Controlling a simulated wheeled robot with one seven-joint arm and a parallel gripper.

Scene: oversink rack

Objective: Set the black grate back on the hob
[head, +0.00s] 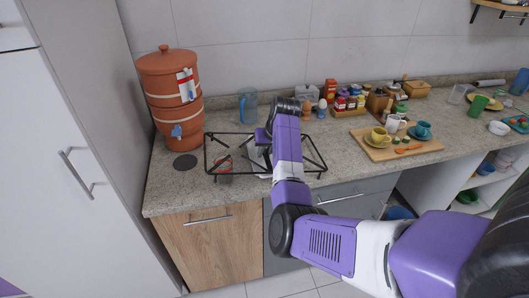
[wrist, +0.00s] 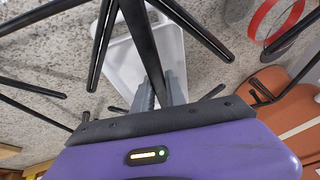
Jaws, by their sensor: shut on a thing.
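The black grate (head: 206,153) is an open frame of thin bars above the counter at the left in the head view. Its bars fill much of the wrist view, where one thick bar (wrist: 142,42) runs down between my fingers. My gripper (head: 262,148) is shut on this bar; its fingertips show in the wrist view (wrist: 160,90). My arm hides part of the grate. A pale, round-cornered piece (wrist: 122,66) lies below the grate, partly hidden; I cannot tell whether it belongs to the hob. The gap beneath the grate is unclear.
A clay water filter (head: 170,100) stands left of the grate, with a dark disc (head: 185,162) before it. A red-banded container (head: 225,165) shows through the grate's left part. A blue jug (head: 248,105) stands behind. Jars (head: 350,98) and a cup board (head: 395,145) are to the right.

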